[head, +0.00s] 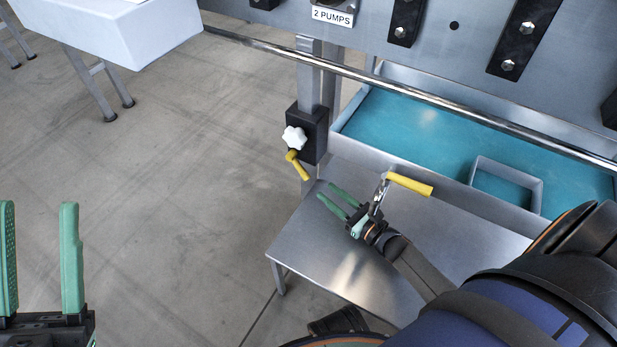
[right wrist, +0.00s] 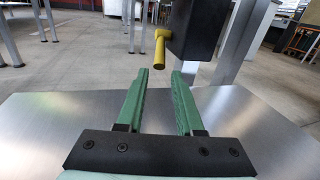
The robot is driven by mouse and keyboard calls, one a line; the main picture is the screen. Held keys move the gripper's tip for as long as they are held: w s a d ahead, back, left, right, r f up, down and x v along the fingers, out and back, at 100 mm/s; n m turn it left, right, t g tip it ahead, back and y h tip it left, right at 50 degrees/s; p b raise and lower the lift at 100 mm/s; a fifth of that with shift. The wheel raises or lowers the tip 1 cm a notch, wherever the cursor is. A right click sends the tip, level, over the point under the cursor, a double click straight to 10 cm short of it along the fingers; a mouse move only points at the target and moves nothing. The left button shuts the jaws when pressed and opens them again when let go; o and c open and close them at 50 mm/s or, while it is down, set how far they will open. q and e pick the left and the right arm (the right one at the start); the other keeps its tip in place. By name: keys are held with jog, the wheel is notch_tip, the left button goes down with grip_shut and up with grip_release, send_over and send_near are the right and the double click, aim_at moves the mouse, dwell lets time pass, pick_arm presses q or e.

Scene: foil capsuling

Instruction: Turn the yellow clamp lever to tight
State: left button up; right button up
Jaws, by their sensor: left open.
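The yellow clamp lever (head: 298,165) hangs from a black clamp block (head: 314,132) on a metal post, just below a white star knob (head: 294,138). In the right wrist view the lever (right wrist: 160,46) points down, and its lower end shows just above the gap between the fingertips. My right gripper (head: 325,192) is open, below and right of the lever in the head view; its fingers (right wrist: 160,72) appear apart from the lever with nothing between them. My left gripper (head: 38,205) is open and empty at the far left, away from the clamp.
A metal shelf (head: 330,250) lies under my right gripper. A second yellow handle (head: 410,184) with a metal part shows beside that wrist. A teal-lined tray (head: 400,115) and a long metal rail (head: 440,95) are behind.

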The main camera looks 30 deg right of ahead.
aim_at(306, 175)
jog(key=b+x, duration=0.2)
jog(key=x, duration=0.6)
jog(key=shift+w, duration=0.25)
grip_shut()
dwell(1.0)
